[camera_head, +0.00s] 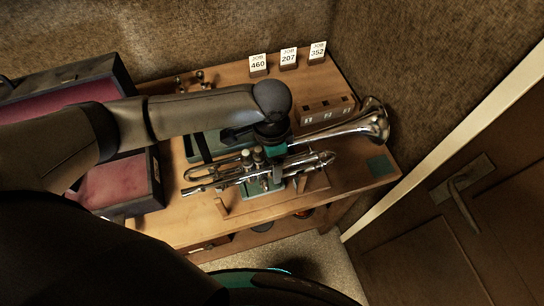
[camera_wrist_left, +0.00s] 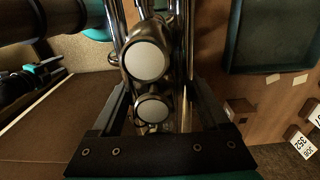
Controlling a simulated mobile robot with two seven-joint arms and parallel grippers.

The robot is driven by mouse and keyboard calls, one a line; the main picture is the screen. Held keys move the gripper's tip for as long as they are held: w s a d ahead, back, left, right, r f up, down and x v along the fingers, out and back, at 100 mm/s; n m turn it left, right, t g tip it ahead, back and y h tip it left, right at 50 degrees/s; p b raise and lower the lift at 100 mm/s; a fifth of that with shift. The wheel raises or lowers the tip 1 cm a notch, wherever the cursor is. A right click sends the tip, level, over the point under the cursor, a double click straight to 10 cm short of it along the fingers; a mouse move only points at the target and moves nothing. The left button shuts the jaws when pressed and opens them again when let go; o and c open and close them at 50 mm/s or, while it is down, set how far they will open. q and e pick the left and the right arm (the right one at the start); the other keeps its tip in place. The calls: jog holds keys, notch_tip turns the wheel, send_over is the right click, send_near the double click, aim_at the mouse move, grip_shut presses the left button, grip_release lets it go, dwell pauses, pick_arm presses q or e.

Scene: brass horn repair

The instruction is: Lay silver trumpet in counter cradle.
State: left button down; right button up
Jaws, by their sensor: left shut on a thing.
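The silver trumpet (camera_head: 345,130) lies level over the counter in the head view, its bell toward the right. My left gripper (camera_head: 262,163) is shut on it around the valve section. The left wrist view shows the trumpet's valves (camera_wrist_left: 146,62), with pale round caps, between the two fingers (camera_wrist_left: 160,95) of that gripper. The wooden cradle (camera_head: 228,203) shows partly below the trumpet, near the counter's front edge. The trumpet and my arm hide much of it. I cannot tell whether the trumpet touches it.
The wooden counter (camera_head: 190,232) has job cards (camera_head: 288,57) at the back and a wooden block with holes (camera_head: 325,109) behind the trumpet. An open case with red lining (camera_head: 115,180) stands left. A green pad (camera_head: 381,166) lies at the right end. A door (camera_head: 450,230) is right.

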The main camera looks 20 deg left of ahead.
pick_arm(q)
jog(key=shift+f+b, duration=0.6)
jog(key=shift+f, duration=0.8)
jog(key=shift+f, duration=0.5)
jog(key=shift+c, duration=0.7)
grip_release()
jog(key=shift+o, duration=0.7)
jog(key=shift+f, duration=0.1)
jog(key=shift+s, duration=0.1)
notch_tip(320, 180, up, 15)
jog(key=shift+r+p, duration=0.15)
jog(key=shift+p, duration=0.35)
